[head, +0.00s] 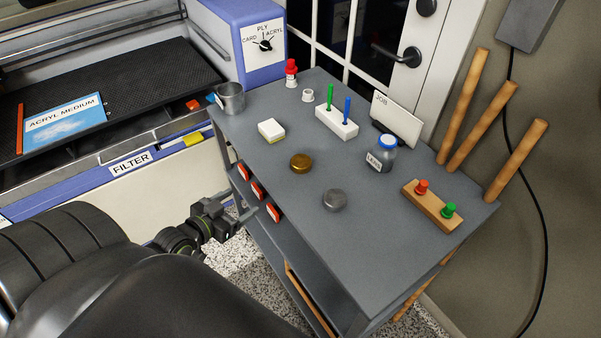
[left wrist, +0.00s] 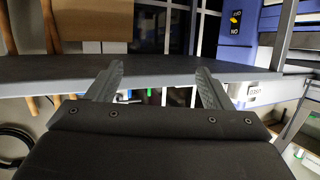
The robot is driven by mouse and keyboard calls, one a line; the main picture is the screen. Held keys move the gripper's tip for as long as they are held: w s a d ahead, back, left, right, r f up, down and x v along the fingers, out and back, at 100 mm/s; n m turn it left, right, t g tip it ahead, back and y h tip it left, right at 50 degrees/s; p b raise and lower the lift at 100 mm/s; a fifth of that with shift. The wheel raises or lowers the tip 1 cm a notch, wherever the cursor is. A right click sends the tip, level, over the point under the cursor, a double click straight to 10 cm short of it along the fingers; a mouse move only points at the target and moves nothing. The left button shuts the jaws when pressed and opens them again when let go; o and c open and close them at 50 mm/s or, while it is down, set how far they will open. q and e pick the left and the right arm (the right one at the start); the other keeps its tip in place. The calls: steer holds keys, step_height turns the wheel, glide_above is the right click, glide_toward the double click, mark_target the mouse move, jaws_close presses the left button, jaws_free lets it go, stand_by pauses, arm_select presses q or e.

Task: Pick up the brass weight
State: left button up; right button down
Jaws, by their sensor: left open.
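The brass weight (head: 301,163) is a short golden-brown disc lying on the grey table (head: 290,235), near its middle. A similar grey metal weight (head: 335,200) lies nearer and to its right. My left gripper (head: 252,208) is off the table's left edge, beside the red-and-white items on the side and apart from the brass weight. It is open and empty. In the left wrist view its two fingers (left wrist: 160,85) are spread, with the table edge (left wrist: 150,77) across behind them. The brass weight is not visible in that view. My right gripper is not in view.
Behind the brass weight are a yellow-and-white block (head: 271,130), a metal cup (head: 230,98) and a white pen holder (head: 337,123). To the right are a blue-capped jar (head: 382,154) and a wooden block with red and green knobs (head: 432,206). The table's front is clear.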

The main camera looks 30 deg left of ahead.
arm_select(q)
steer(key=d+r+m+t+h+b, duration=0.1)
steer(key=d+r+t+h+b, duration=0.15)
steer(key=d+r, duration=0.35)
glide_toward(297, 163)
steer(key=shift+g, duration=0.35)
steer(key=x, duration=0.6)
steer(key=shift+d+r+p, duration=0.15)
steer(key=shift+r+p, duration=0.15)
steer(key=shift+x, duration=2.7)
steer(key=c, duration=1.3)
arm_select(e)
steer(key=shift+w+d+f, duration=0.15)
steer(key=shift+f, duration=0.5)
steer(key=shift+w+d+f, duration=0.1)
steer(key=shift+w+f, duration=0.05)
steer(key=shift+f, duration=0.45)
